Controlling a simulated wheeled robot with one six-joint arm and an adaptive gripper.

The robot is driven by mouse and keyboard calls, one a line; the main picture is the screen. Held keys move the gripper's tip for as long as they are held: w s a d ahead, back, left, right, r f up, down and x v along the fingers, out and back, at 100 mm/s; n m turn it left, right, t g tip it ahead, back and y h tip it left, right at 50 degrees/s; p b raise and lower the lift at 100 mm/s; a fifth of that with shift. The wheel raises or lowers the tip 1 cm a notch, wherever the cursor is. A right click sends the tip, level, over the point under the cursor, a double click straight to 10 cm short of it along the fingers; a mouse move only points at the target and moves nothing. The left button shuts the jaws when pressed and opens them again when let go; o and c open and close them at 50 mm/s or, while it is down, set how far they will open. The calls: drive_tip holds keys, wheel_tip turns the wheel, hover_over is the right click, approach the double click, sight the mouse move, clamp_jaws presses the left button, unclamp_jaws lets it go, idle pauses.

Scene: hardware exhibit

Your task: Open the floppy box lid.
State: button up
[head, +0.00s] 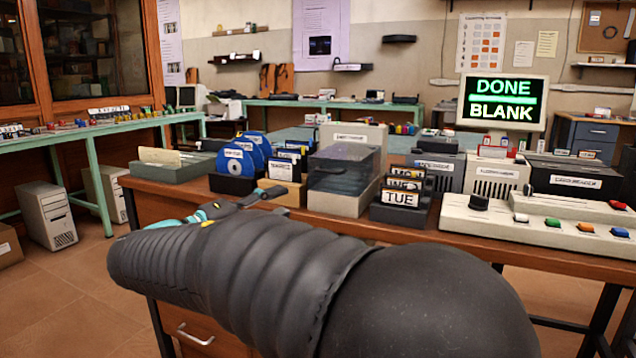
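A box with a smoky see-through lid (343,166) and a grey base (337,204) stands on the wooden desk, right of centre. I take it for the floppy box; its lid looks down over the base. My gripper (262,196) is left of the box and nearer to me, at the desk's front edge. Dark finger parts and teal pads show beyond my black sleeved arm. The gripper seems apart from the lid. My arm hides part of it, so its opening is unclear.
Blue discs (236,163) and a file tray (172,166) stand left of the box. A day-card holder (401,200) stands close on its right. A button console (538,222) fills the desk's right. A screen (502,102) reads "DONE BLANK".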

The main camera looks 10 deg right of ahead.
sight(324, 172)
drive_tip(key=shift+t, duration=0.3)
drive_tip(key=x, duration=0.8)
drive_tip(key=r+x, duration=0.1)
drive_tip(key=x, duration=0.3)
drive_tip(key=shift+w+a+r+p, duration=0.15)
drive_tip(key=shift+w+p, duration=0.2)
drive_tip(key=shift+w, duration=0.2)
clamp_jaws()
